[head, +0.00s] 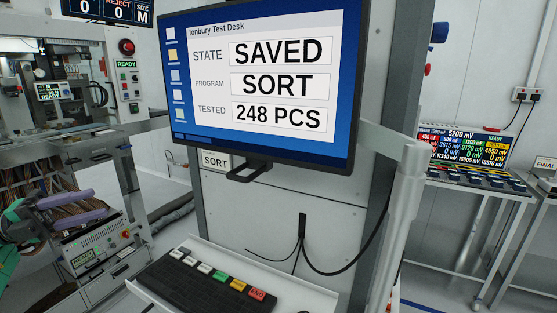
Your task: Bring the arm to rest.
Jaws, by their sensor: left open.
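My left gripper (98,203) is at the left edge of the head view, with the green part of my arm behind it. Its two lavender fingers are apart, and I see nothing held between them. It appears in front of the machine on the left, clear of the keyboard and the screen. I cannot tell whether it touches anything. My right gripper is not in view. The screen (278,85) reads state SAVED, program SORT, tested 248 PCS.
A black keyboard (190,285) with coloured keys lies on a white shelf below the screen. The machine (115,265) at left has READY displays. A cart (470,190) with coloured trays and a readout stands at right. Pale floor shows between the desk and the cart.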

